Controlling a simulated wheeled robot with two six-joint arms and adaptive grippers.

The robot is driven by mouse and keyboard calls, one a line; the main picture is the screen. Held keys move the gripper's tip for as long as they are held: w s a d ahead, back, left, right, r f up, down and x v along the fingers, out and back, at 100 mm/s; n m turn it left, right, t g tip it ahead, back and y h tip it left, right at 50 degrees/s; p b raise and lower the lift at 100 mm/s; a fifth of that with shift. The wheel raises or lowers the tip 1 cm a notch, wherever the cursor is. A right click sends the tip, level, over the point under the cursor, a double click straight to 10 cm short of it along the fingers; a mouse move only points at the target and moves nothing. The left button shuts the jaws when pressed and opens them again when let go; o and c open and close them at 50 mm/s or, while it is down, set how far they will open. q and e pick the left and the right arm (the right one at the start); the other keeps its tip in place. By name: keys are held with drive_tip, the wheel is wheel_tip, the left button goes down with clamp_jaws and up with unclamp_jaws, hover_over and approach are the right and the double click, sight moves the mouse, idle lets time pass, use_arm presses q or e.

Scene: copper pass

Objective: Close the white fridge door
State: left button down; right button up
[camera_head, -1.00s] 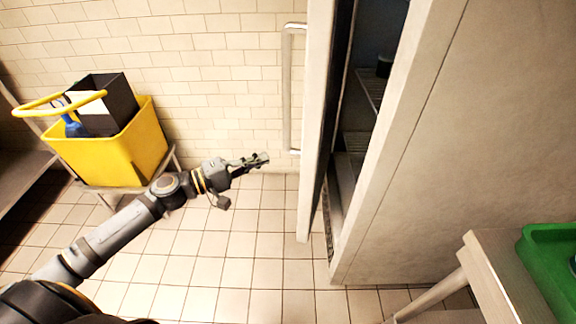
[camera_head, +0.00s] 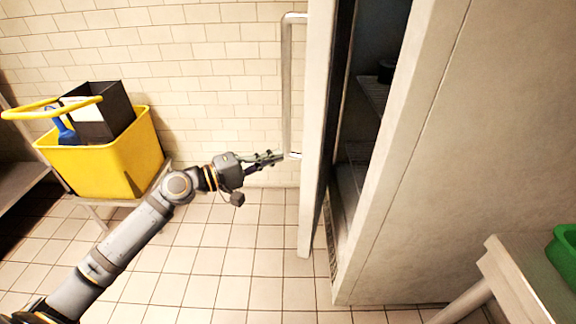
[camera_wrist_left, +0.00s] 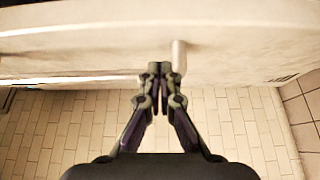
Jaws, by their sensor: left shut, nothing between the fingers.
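The white fridge (camera_head: 440,160) fills the right of the head view. Its door (camera_head: 317,130) stands partly open, with a dark gap showing shelves inside. A long vertical metal handle (camera_head: 287,90) is on the door's outer face. My left gripper (camera_head: 277,157) is shut and empty beside the lower end of the handle, close to the door's outer face. In the left wrist view the shut fingertips (camera_wrist_left: 159,68) are in front of the pale door panel (camera_wrist_left: 90,40), just left of the handle's end (camera_wrist_left: 178,57). I cannot tell whether they touch it. My right gripper is not in view.
A yellow bin (camera_head: 110,160) holding a dark box stands on a low stand at the left. A table (camera_head: 520,285) with a green tray (camera_head: 566,250) is at the lower right. The tiled floor (camera_head: 240,240) before the door is clear.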

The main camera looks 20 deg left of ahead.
use_arm(q)
drive_tip(key=shift+d+p, duration=1.5)
drive_tip(key=shift+d, duration=0.55)
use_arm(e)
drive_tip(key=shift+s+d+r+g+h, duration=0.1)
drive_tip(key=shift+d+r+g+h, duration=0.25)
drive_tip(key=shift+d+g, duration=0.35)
